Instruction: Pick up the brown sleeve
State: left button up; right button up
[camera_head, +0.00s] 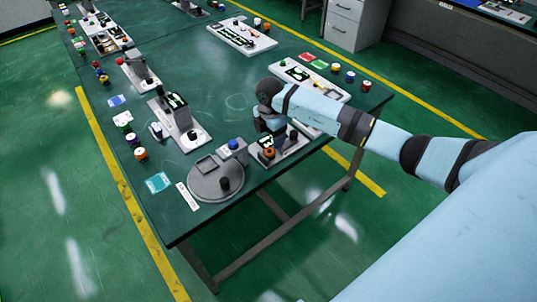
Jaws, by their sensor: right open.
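My right arm reaches in from the right over the green table (222,104). My right gripper (270,136) points down over a small grey fixture plate (291,150) near the table's front edge. The gripper is open, small and dark in this view, and its fingertips are hard to make out. A small orange-brown ring (269,153), which looks like the brown sleeve, sits on the left part of that fixture, just below the gripper. I cannot tell whether the fingers touch it. My left gripper is not in view.
A round grey plate (205,187) with a black knob and a blue-topped part (234,145) stand left of the gripper. A grey press-like fixture (198,136) is farther left. A white tray (328,88) lies behind my forearm. Small coloured spools line the table edges.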

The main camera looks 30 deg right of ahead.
aim_at(269, 151)
notch_tip(269, 151, down, 8)
jog(key=shift+a+f+p, duration=0.1)
jog(key=shift+f+p, duration=0.05)
jog(key=shift+p, duration=0.3)
jog(key=c, duration=1.1)
